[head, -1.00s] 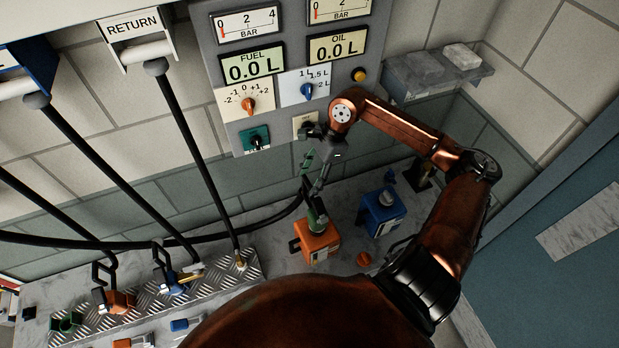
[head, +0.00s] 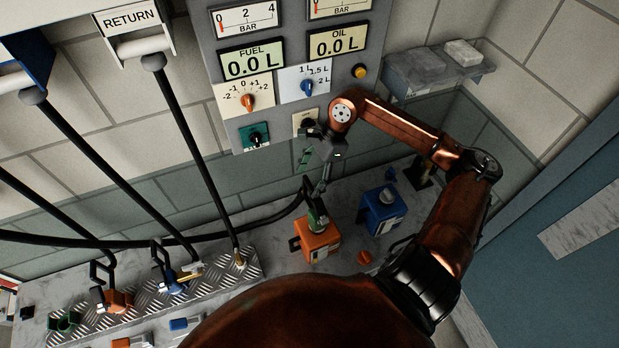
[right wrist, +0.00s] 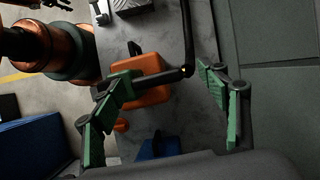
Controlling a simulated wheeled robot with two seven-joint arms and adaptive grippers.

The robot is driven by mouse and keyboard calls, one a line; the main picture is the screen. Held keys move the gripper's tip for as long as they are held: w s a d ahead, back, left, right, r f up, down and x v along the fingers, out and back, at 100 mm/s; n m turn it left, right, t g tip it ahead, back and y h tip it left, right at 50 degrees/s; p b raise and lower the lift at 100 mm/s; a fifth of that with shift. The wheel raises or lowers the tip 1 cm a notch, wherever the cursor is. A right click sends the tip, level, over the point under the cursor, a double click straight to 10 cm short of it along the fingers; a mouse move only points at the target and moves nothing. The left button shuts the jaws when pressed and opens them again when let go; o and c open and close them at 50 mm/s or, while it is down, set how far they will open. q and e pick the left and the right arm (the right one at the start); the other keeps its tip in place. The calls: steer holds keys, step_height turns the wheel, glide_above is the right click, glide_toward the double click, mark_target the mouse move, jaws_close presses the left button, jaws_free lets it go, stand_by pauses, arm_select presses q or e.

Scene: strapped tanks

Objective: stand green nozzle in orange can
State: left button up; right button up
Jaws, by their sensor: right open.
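The orange can (head: 318,243) stands on the grey bench, and it also shows in the right wrist view (right wrist: 152,94). The green nozzle (head: 317,216) is at the can's top, seemingly upright with its lower end in the opening; the spout itself is hidden. Its black hose runs off to the left from its upper end. My right gripper (head: 315,172) is open just above the can, around the nozzle's upper part. In the right wrist view its green-padded fingers (right wrist: 165,78) are spread wide, with a clear gap on the right. My left gripper is not clearly seen.
A blue can (head: 382,212) stands right of the orange can, and an orange cap (head: 365,258) lies in front. A tread-plate strip (head: 215,277) with an orange and a blue nozzle is at left. The gauge panel (head: 290,75) rises behind my right gripper.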

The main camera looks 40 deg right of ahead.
steer(key=shift+d+r, duration=0.1)
steer(key=shift+r, duration=0.05)
steer(key=v, duration=1.1)
steer(key=shift+d+r, duration=0.2)
steer(key=shift+r, duration=0.1)
steer(key=shift+a, duration=0.15)
